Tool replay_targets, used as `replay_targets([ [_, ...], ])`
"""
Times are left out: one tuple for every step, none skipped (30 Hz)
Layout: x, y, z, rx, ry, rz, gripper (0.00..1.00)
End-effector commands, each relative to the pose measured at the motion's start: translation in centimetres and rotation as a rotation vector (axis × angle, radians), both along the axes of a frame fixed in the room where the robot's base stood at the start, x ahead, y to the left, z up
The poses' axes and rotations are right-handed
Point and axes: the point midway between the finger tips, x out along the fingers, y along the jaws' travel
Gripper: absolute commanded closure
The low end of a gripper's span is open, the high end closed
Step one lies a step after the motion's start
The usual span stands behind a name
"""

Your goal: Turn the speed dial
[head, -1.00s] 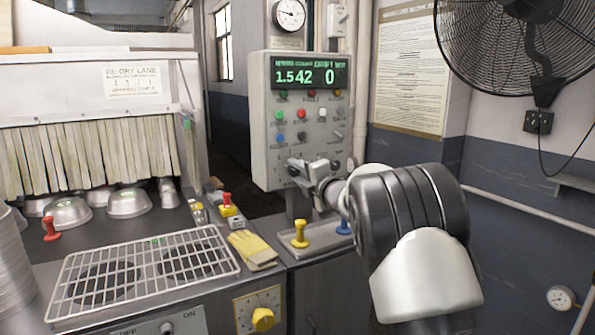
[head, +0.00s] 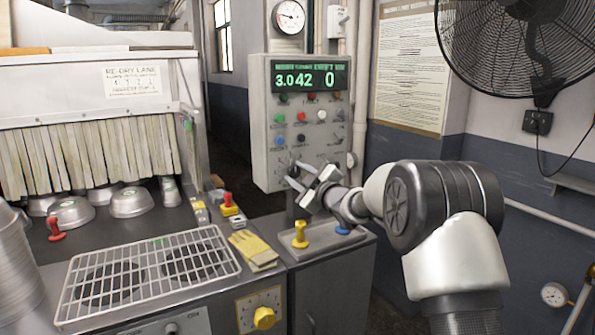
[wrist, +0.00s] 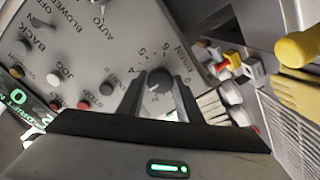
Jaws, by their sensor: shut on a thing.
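The speed dial (wrist: 159,79) is a dark round knob with a pale mark, on the grey control panel (head: 261,130). A numbered scale and the letters M/MIN surround it in the wrist view. My gripper (head: 294,174) is at the panel's lower part, and its two fingers (wrist: 159,92) are closed on either side of the dial. The green display (head: 311,75) at the panel's top reads 3.0, 42 and 0.
Several coloured buttons and switches sit above the dial, including a red button (head: 301,117). A tray with a yellow-handled stamp (head: 300,234) stands below my gripper. Yellow gloves (head: 253,249) and a wire rack (head: 150,275) lie to the left.

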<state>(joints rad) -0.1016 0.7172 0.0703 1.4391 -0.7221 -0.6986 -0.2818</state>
Motion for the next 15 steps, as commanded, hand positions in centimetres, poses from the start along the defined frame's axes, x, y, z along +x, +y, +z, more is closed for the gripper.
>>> replay_targets([
  [0.02,-0.07,0.24,0.037,0.025,0.000,0.90],
  [0.02,-0.06,0.24,0.062,0.041,-0.001,0.90],
  [0.02,-0.06,0.24,0.093,0.062,-0.001,0.90],
  [0.01,-0.04,0.26,0.116,0.078,-0.001,0.90],
  [0.01,-0.03,0.28,0.141,0.093,0.000,0.90],
  [0.03,-0.10,0.29,0.172,0.115,-0.001,0.90],
  [0.03,-0.08,0.31,0.195,0.131,-0.001,0.90],
  [0.02,-0.04,0.31,0.220,0.147,0.000,0.90],
  [0.03,-0.06,0.29,0.251,0.168,-0.001,0.90],
  [0.03,-0.08,0.28,0.275,0.185,-0.001,0.90],
  [0.04,-0.08,0.27,0.297,0.200,-0.001,0.90],
  [0.04,-0.07,0.25,0.328,0.221,-0.001,0.90],
  [0.03,-0.04,0.25,0.351,0.236,-0.001,0.90],
  [0.02,-0.03,0.26,0.372,0.251,-0.001,0.90],
  [0.04,-0.10,0.26,0.401,0.269,-0.001,0.90],
])
